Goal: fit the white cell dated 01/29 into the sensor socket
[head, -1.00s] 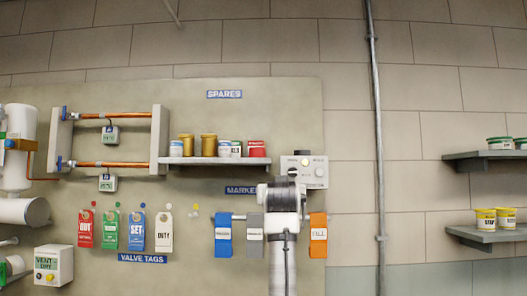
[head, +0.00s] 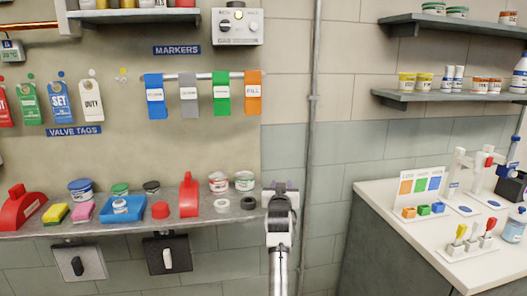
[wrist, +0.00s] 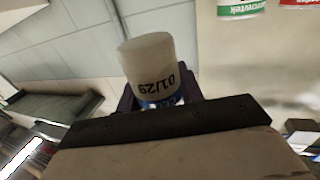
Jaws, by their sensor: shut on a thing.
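The white cell (wrist: 150,68), a short cylinder printed 01/29 with a blue band at its lower end, is in the wrist view. My gripper (wrist: 160,100) is shut on it near the banded end, and its plain white end sticks out. In the head view my gripper (head: 281,188) is raised by the right end of the grey ledge; the cell cannot be made out there.
The grey ledge (head: 140,218) carries tubs, sponges, a blue tray (head: 122,208) and red items. Coloured tags hang from a rail (head: 200,76) above. A vertical pipe (head: 312,120) runs beside my arm. A white-topped bench (head: 400,205) and shelves stand at right.

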